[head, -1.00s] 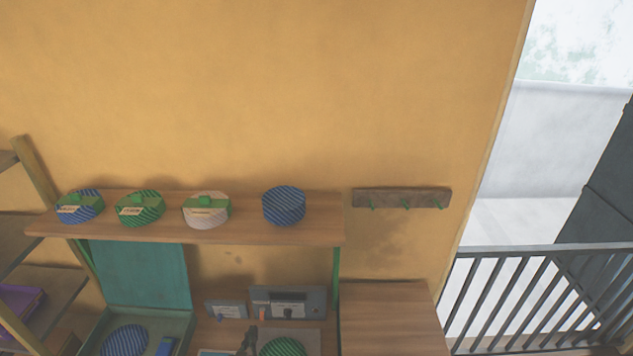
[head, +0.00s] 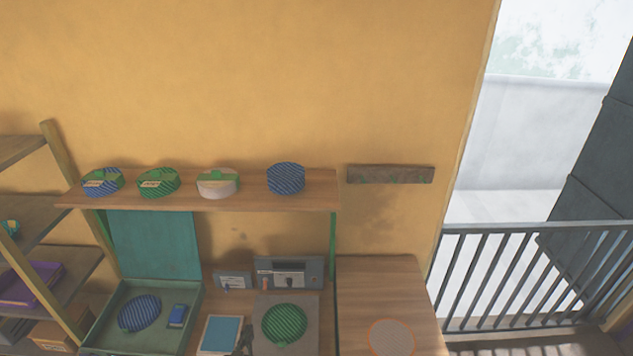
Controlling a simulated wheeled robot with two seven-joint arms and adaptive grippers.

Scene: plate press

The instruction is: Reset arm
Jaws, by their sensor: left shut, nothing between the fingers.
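My left gripper (head: 243,342) shows as a small dark shape at the bottom edge, between a blue-faced panel (head: 221,334) and a grey plate (head: 260,343). It is shut and holds nothing. A green striped disc (head: 284,324) lies on the grey plate, just right of the gripper and apart from it. The rest of my left arm is mostly out of frame. My right gripper is not in view.
An open teal case (head: 104,331) holds a blue striped disc (head: 139,313) and a small blue block (head: 178,316). Grey control boxes (head: 289,272) stand behind the plate. A wooden shelf (head: 215,200) above carries several round tins. An orange-rimmed disc (head: 391,337) lies on the right worktop (head: 375,285).

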